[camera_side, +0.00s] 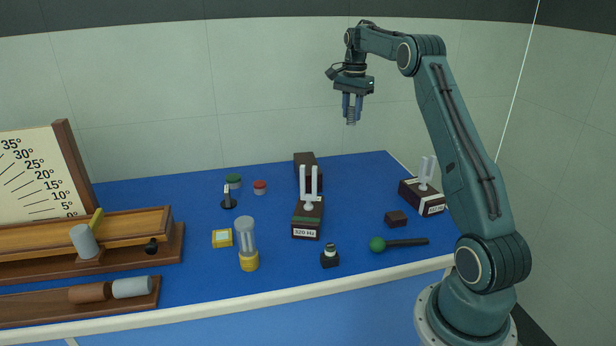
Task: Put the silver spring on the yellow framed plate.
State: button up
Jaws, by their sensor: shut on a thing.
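The silver spring (351,117) hangs upright from my gripper (352,107), which is shut on it. My gripper points down and holds the spring high above the back right part of the blue table. The yellow framed plate (222,238) is a small square with a pale middle. It lies flat on the blue table, left of and well below my gripper. Nothing rests on the plate.
A tuning fork on a box (307,215) stands further right, and another (424,193) near my arm. A wooden ramp (90,235) fills the left. A green-headed mallet (378,244) lies front right.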

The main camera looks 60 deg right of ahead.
jog(key=w+a+n, duration=0.4)
jog(key=w+a, duration=0.4)
jog(key=a, duration=0.2)
notch_tip(320, 180, up, 2)
jog(key=n, duration=1)
send_over(222, 236)
notch_tip(222, 236, down, 16)
jog(key=shift+r, duration=0.15)
jog(key=shift+f, duration=2.15)
